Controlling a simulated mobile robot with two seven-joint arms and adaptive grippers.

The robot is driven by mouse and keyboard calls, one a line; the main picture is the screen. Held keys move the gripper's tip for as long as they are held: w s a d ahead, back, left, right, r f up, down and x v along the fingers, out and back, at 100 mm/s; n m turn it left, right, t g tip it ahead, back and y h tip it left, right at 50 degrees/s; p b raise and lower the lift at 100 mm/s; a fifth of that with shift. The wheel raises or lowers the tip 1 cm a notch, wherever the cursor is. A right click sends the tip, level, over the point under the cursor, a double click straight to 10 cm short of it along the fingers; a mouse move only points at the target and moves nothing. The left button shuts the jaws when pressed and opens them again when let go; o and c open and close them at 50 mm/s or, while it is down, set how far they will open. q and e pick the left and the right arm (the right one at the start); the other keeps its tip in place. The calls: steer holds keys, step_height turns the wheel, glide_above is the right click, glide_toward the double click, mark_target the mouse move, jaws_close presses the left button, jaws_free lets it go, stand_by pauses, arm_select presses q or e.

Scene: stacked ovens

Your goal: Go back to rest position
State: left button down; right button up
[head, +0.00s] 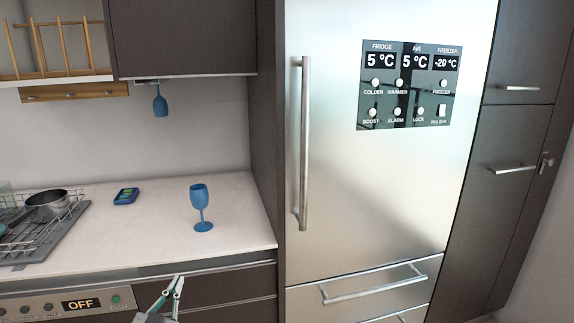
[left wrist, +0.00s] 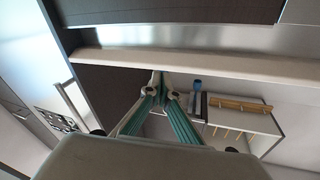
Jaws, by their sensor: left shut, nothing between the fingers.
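My left gripper (head: 177,285) is low in the head view, in front of the drawer fronts and below the counter's front edge. It holds nothing. In the left wrist view its two teal-lined fingers (left wrist: 161,82) come together at the tips, so it is shut and empty. My right gripper is in neither view.
The counter (head: 155,205) carries a blue wine glass (head: 200,207), a small dark blue device (head: 126,196) and a dish rack (head: 45,232) with a pot (head: 47,206). Another blue glass (head: 160,101) hangs under the cabinet. A steel fridge (head: 385,180) stands right. An oven panel (head: 70,304) shows OFF.

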arm_select(q)
steer(key=s+d+f+g, duration=0.2)
steer(key=s+d+f, duration=0.1)
steer(key=s+f, duration=0.5)
steer(key=s+d+f+g+h, duration=0.1)
steer(key=s+d+f+g, duration=0.2)
steer(key=s+f, duration=0.6)
steer(key=s+d+f+m+g+b, duration=0.1)
steer(key=s+d+f+g, duration=0.2)
steer(key=s+f, duration=0.5)
steer(key=s, duration=0.7)
steer(key=shift+f+h, duration=0.3)
steer(key=shift+f, duration=0.1)
